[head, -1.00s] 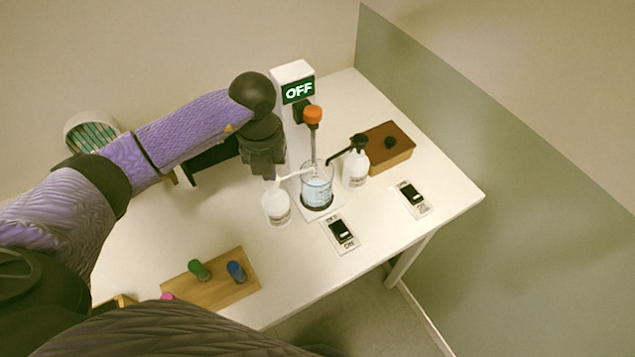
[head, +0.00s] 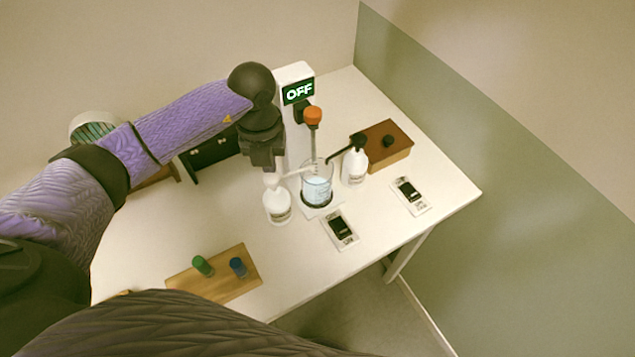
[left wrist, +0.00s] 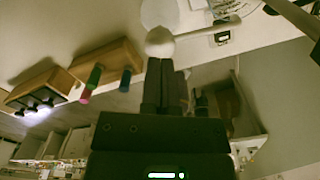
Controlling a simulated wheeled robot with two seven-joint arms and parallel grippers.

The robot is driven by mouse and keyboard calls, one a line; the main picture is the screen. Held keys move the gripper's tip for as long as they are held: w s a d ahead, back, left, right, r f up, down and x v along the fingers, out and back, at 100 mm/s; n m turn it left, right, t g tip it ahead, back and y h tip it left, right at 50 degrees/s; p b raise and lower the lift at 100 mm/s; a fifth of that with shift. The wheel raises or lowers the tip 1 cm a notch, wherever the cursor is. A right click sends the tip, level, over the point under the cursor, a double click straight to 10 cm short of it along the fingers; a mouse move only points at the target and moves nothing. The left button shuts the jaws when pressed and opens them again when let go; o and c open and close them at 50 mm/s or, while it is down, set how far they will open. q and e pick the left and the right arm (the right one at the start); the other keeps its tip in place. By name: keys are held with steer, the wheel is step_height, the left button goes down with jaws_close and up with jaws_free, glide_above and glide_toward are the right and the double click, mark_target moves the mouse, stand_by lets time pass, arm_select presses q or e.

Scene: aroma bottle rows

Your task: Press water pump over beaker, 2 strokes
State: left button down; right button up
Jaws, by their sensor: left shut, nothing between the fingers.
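A white bottle with a white pump head (head: 277,205) stands left of the beaker, its spout reaching right over the beaker's rim. The glass beaker (head: 318,190) holds pale blue liquid and stands on the stirrer's base. My left gripper (head: 268,169) is shut and empty, pointing down just above the white pump head. In the left wrist view, the closed fingertips (left wrist: 163,62) lie just beside the rounded pump head (left wrist: 160,41); I cannot tell whether they touch. A second white bottle with a black pump (head: 355,165) stands right of the beaker. Bottle labels are unreadable. My right gripper is not in view.
The stirrer stand has an orange knob (head: 312,115) and a green OFF sign (head: 298,91). A brown box (head: 389,152) sits behind right. Middle-left tabletop is clear.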

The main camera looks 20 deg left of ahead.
mark_target(271, 177)
arm_select(q)
steer(key=shift+f+b, duration=0.6)
steer(key=shift+f, duration=0.25)
steer(key=shift+f+b, duration=0.65)
steer(key=shift+f, duration=0.2)
steer(key=shift+r, duration=0.1)
step_height(271, 177, up, 4)
steer(key=p, duration=0.3)
steer(key=shift+f, duration=0.2)
steer(key=shift+f, duration=0.1)
